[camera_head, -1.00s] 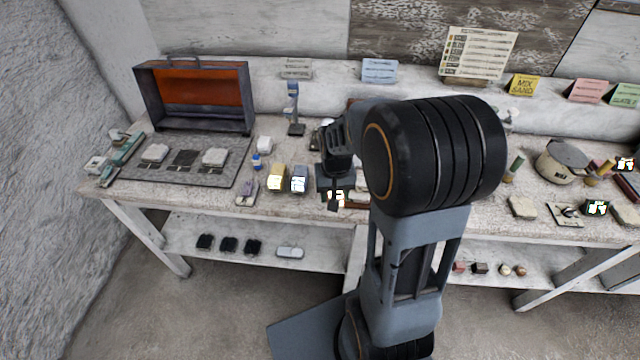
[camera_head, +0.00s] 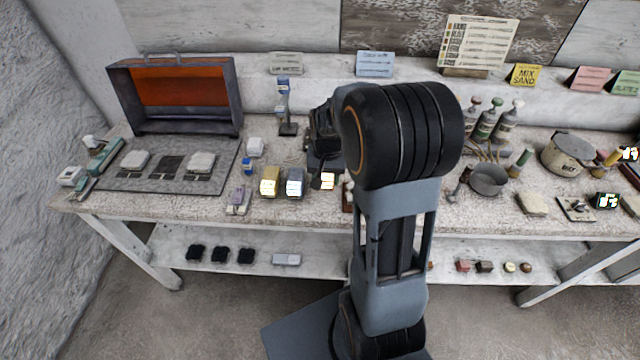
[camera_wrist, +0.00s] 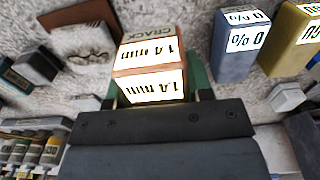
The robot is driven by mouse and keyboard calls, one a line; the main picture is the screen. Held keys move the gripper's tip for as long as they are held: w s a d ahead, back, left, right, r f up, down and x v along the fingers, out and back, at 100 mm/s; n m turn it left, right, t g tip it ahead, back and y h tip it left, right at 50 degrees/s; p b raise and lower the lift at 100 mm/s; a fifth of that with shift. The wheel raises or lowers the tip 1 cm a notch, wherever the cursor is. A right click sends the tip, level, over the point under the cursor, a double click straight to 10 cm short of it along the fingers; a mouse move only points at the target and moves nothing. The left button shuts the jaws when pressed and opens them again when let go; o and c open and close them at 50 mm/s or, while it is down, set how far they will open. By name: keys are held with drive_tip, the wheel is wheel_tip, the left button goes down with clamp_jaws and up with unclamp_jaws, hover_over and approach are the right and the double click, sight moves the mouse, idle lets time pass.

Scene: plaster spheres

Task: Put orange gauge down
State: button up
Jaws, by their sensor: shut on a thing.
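The orange gauge (camera_wrist: 150,57) is a copper-orange block with white labels reading "1.4 mm" and the word "CRACK" on its top. My gripper (camera_wrist: 155,88) is shut on it, with a finger on each side. In the head view the gauge (camera_head: 327,181) shows as a bright label under my gripper (camera_head: 322,162), just right of the blue gauge (camera_head: 295,182) and yellow gauge (camera_head: 270,182). The wrist view also shows the blue gauge (camera_wrist: 238,45) and yellow gauge (camera_wrist: 290,42), standing apart from it. Whether the orange gauge touches the bench is hard to tell.
The bench (camera_head: 335,205) carries an open orange-lined case (camera_head: 180,90) at left and a grey mat (camera_head: 215,182). A blue-and-white stand (camera_head: 284,105) is behind the gauges. A metal bowl (camera_head: 488,180) and bottles (camera_head: 508,122) stand right of my arm.

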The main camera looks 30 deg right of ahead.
drive_tip(key=w+f, duration=0.2)
drive_tip(key=f, duration=0.1)
drive_tip(key=shift+w+f, duration=0.1)
drive_tip(key=shift+w, duration=0.25)
drive_tip(key=shift+w+f+p, duration=0.15)
drive_tip(key=shift+f+p, duration=0.15)
drive_tip(key=shift+f, duration=1.35)
drive_tip(key=shift+f, duration=0.1)
